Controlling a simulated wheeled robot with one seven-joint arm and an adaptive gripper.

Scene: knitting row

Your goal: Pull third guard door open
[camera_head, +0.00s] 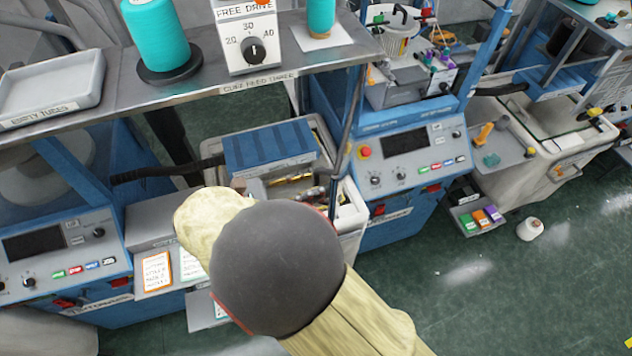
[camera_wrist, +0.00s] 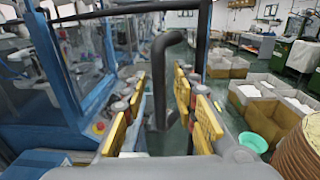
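My gripper (camera_wrist: 160,88) is open in the wrist view, with yellow pads on both fingers. A dark bent bar (camera_wrist: 165,55), which looks like a handle, stands upright between or just beyond the fingers; I see no grip on it, and cannot tell whether a finger touches it. A blue-framed clear panel (camera_wrist: 80,62), which looks like a guard door, is at the left. I cannot tell which numbered door it is or whether it stands ajar. In the head view my arm covers the middle, and the fingers cannot be made out clearly.
A grey shelf (camera_head: 215,92) with teal cones (camera_head: 158,38) crosses above my arm. Blue machines with control panels (camera_head: 410,150) stand on both sides. A white cone (camera_head: 530,229) lies on the green floor at right.

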